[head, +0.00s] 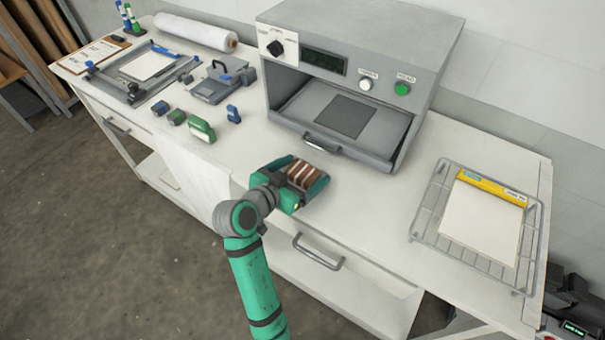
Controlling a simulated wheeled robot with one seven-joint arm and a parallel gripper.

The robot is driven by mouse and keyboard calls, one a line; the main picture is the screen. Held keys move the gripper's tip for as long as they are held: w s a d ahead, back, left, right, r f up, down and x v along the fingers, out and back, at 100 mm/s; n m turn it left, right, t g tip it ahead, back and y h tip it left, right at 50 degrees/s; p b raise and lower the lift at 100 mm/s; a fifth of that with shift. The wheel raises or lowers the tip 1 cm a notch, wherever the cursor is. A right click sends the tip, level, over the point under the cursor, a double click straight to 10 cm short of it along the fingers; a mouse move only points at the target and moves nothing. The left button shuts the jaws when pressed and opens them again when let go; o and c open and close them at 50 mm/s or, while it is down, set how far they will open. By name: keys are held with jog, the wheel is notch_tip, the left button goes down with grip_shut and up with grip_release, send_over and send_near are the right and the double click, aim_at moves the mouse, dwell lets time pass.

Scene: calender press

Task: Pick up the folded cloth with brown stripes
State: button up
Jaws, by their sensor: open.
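The folded cloth with brown stripes (303,174) is at the front middle of the white worktop, in front of the grey press. It is brown with pale stripes. My green gripper (308,180) is right at the cloth, with its jaws open and the cloth showing between the fingers. The cloth's near side is partly hidden by my gripper. I cannot tell whether the fingers touch the cloth.
The grey press (360,80) stands behind the cloth, its tray handle (308,146) close by. A wire rack (415,236) with a white sheet and yellow box is at right. Small blue and green items (201,131) lie left. A drawer handle (318,254) juts out below.

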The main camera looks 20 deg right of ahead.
jog(key=shift+w, duration=0.1)
jog(key=c, duration=1.1)
jog(key=shift+c, duration=0.2)
jog(key=shift+r, duration=0.15)
